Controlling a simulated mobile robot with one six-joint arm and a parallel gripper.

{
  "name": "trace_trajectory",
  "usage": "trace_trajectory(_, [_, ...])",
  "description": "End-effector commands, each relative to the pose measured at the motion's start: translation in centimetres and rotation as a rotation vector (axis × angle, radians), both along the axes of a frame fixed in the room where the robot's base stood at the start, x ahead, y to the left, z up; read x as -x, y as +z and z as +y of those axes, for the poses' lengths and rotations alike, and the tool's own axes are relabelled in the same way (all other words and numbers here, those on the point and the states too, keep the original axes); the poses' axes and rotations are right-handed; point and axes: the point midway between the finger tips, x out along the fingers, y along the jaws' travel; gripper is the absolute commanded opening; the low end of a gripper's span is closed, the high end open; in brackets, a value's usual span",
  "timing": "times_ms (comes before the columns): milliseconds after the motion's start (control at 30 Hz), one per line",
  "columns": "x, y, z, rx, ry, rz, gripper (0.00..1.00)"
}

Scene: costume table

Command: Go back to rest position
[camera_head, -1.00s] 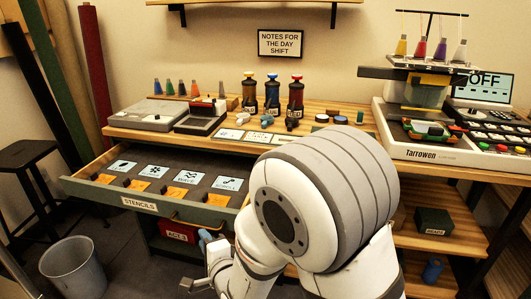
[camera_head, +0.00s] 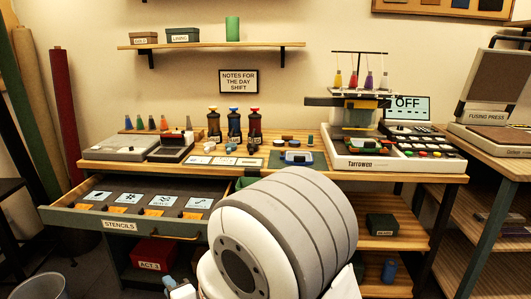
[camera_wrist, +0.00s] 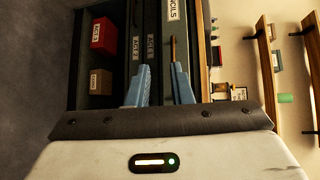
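My gripper (camera_wrist: 160,90) shows in the wrist view as two blue fingers with a clear gap between them. It is open, with nothing held. In the head view only a bit of it shows at the bottom edge, low in front of the table. My white and grey arm hides much of the front middle there. The stencil drawer (camera_head: 119,225) is pulled out at the left, with several stencil cards in it. Its front also shows in the wrist view (camera_wrist: 173,17), beyond the fingers.
The worktable (camera_head: 405,174) carries bottles, a mat (camera_head: 309,168) and an embroidery machine (camera_head: 362,161) whose screen (camera_head: 408,104) reads OFF. A red box (camera_head: 153,253) sits beneath the drawer. A bin (camera_head: 40,287) stands at lower left. A fusing press (camera_head: 490,108) stands at right.

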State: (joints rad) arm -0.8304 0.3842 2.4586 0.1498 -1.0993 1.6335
Motion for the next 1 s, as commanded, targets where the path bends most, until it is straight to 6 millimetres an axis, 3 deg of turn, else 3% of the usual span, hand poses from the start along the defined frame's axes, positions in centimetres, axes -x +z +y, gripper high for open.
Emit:
trace_trajectory(33, [-0.5,1.2,-0.6,0.027,-0.009,-0.003,0.20])
trace_trajectory(267, [-2.1,3.9,-3.6,0.193,-0.026,-0.003,0.20])
trace_trajectory(467, [-3.3,7.2,-7.7,0.392,-0.028,0.006,0.20])
trace_trajectory(567, [-3.7,9.8,-10.7,0.524,-0.020,0.019,0.20])
trace_trajectory(767, [-2.5,16.6,-19.7,0.874,0.065,0.085,0.20])
trace_trajectory(867, [-0.5,20.0,-24.3,1.035,0.144,0.139,0.20])
trace_trajectory(1000, [3.7,24.6,-30.1,1.229,0.298,0.221,0.20])
